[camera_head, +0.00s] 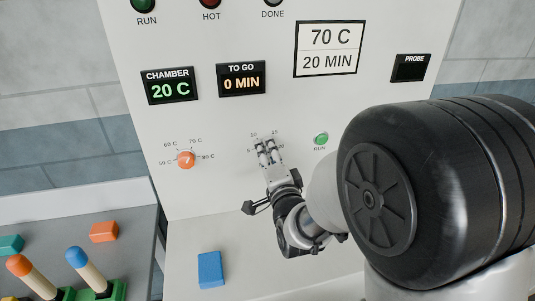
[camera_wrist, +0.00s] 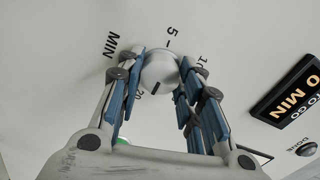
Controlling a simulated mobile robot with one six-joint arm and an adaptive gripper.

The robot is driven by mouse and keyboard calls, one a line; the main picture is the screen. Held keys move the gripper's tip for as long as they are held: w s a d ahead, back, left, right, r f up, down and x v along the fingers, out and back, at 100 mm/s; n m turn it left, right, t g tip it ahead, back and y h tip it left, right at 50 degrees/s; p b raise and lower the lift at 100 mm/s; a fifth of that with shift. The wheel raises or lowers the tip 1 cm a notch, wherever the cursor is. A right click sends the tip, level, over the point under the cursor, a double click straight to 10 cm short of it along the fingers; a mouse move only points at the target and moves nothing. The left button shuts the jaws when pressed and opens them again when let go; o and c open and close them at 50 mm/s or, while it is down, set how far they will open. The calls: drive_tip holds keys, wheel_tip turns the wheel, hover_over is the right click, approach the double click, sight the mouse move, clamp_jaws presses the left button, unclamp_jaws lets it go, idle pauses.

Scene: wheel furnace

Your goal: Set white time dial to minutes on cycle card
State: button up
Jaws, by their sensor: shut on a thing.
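The cycle card (camera_head: 329,50) on the panel reads 70 C and 20 MIN. The white time dial (camera_wrist: 160,72) is between the fingers of my gripper (camera_wrist: 163,70) in the wrist view. Printed labels 5, 10, 20 and MIN show around it. A short dark mark shows on the dial's lower face, near the 20 side; its exact setting is hard to tell. In the head view my gripper (camera_head: 266,153) covers most of the dial. The TO GO display (camera_head: 242,80) reads 0 MIN.
An orange temperature dial (camera_head: 186,160) is left of my gripper. A green RUN button (camera_head: 321,139) is to its right. The CHAMBER display (camera_head: 170,88) reads 20 C. A blue block (camera_head: 211,269) lies below on the ledge. A black PROBE panel (camera_head: 411,68) is upper right.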

drive_tip(key=shift+r+m, duration=0.2)
drive_tip(key=shift+m, duration=1)
drive_tip(key=o, duration=0.8)
drive_tip(key=shift+o, duration=1.3)
drive_tip(key=shift+w+f, duration=0.1)
drive_tip(key=shift+f, duration=0.05)
